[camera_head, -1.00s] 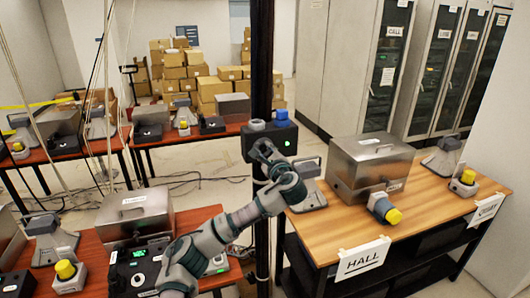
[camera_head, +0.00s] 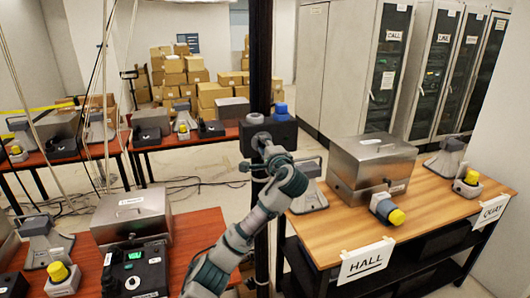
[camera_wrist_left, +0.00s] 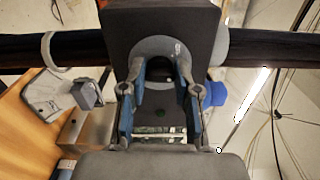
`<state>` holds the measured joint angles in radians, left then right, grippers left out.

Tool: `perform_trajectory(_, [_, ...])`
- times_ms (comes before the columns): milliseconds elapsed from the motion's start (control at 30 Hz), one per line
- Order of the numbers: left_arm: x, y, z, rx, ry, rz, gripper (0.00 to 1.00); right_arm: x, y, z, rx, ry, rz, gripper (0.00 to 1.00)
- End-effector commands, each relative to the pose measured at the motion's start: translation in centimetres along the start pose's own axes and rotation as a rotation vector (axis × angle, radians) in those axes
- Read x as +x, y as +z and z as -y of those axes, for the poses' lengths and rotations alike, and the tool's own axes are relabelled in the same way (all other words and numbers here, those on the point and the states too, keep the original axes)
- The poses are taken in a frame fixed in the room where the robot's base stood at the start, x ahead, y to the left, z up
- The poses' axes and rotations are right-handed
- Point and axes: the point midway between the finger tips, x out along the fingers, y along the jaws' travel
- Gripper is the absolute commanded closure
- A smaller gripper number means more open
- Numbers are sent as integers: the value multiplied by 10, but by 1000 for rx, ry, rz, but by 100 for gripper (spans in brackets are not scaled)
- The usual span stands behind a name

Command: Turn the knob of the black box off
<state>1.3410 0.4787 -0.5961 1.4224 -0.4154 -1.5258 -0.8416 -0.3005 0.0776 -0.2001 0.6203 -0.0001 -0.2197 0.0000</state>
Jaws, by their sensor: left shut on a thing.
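The black box (camera_head: 284,136) is mounted on the dark vertical post, with a blue cap (camera_head: 280,109) on top. The box also shows in the wrist view (camera_wrist_left: 160,14), with a grey round disc (camera_wrist_left: 160,46) on its face. My left gripper (camera_head: 262,148) is at the front of the box. In the wrist view its two blue-padded fingers (camera_wrist_left: 160,76) reach to the disc and are shut on a dark knob, mostly hidden between the tips. The knob's angle cannot be told. My right gripper is not in view.
A wooden table (camera_head: 440,205) at the right holds a metal case (camera_head: 372,168) and yellow-capped devices. Red tables (camera_head: 195,235) with similar devices stand at the left. The dark post (camera_head: 261,60) stands close behind my gripper. Cables hang at the left.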

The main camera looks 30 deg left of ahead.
Motion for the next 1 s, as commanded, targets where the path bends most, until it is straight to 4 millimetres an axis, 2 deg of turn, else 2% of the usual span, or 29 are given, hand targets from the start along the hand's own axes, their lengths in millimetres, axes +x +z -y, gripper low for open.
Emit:
perform_trajectory(33, [0, -1, -6, -42, 7, -1, 100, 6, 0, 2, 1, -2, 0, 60])
perform_trajectory(600, [0, -2, -9, -566, 11, 2, 100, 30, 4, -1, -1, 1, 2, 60])
perform_trajectory(1000, [1, -4, -11, -794, 14, 5, 100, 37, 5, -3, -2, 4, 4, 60])
